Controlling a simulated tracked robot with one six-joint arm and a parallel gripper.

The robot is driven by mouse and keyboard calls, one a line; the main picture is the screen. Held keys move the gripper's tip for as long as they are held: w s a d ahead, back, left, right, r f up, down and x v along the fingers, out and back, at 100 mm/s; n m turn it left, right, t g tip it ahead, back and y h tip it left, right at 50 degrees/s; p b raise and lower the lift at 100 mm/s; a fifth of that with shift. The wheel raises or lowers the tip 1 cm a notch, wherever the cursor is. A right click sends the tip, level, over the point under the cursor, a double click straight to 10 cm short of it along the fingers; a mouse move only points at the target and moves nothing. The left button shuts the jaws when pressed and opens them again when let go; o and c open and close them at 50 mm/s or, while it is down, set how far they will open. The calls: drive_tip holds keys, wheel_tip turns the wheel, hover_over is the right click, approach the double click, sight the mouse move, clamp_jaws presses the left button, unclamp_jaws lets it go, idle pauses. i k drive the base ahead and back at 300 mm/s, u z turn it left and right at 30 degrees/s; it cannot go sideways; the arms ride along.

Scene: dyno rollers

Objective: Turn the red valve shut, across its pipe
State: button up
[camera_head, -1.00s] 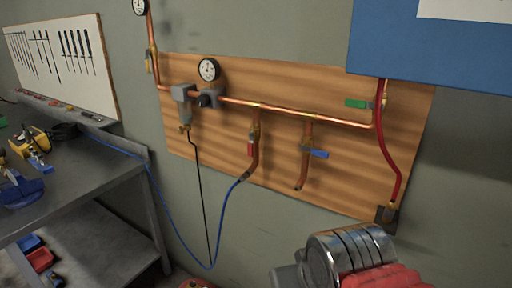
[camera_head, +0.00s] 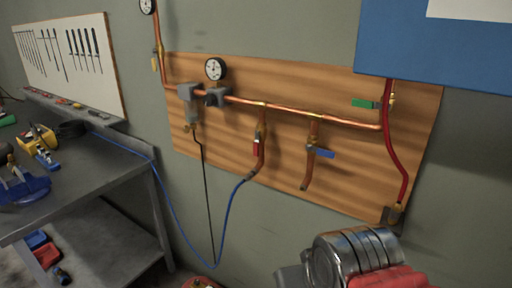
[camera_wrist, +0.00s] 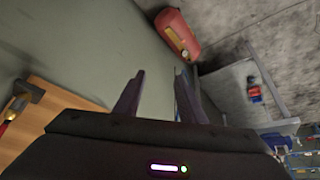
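The red valve handle (camera_head: 256,146) is on a short copper branch pipe (camera_head: 262,158) that drops from the main pipe on the wooden board. The handle hangs down, lying along its branch rather than across it. My gripper (camera_wrist: 160,97) shows only in the wrist view, with its two dark fingers apart and nothing between them. It is away from the red valve; I cannot pick out that valve in the wrist view. In the head view my arm is at the lower right, below the board, and its fingers are hidden.
A blue-handled valve (camera_head: 320,152) and a green-handled valve (camera_head: 365,103) are to the right. A red hose (camera_head: 398,160) runs down to a grey block. A blue hose (camera_head: 228,208) hangs below the red valve. A workbench (camera_head: 95,165) stands left. A red tank (camera_wrist: 178,33) is on the floor.

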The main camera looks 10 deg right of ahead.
sight(255, 143)
drive_tip(key=u, duration=1.5)
drive_tip(key=k, duration=0.5)
drive_tip(key=u, duration=0.35)
drive_tip(key=i, duration=0.95)
